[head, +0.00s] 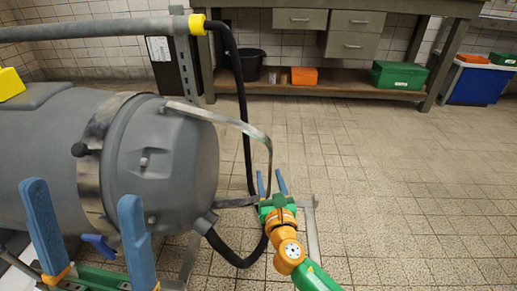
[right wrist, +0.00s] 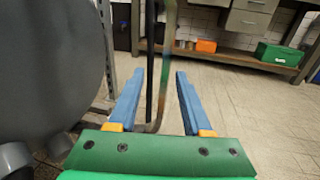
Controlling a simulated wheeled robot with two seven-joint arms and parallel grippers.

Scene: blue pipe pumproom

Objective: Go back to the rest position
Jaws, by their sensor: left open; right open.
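My left gripper (head: 82,192) is open in the lower left of the head view, its two blue fingers pointing up in front of the grey tank (head: 170,150). Nothing shows held between them. My right gripper (head: 271,181) is open at the lower middle, to the right of the tank. In the right wrist view, its blue fingers (right wrist: 160,74) stand apart. A bent metal bar (head: 240,124) arches from the tank's top down towards the right gripper. In the right wrist view, the bar (right wrist: 167,60) shows between the fingers; I cannot tell its depth.
A black hose (head: 241,90) hangs from a grey pipe (head: 90,30) and curves close to my right gripper. A workbench (head: 340,86) at the back holds an orange box (head: 304,76) and a green box (head: 399,75). The tiled floor at right is clear.

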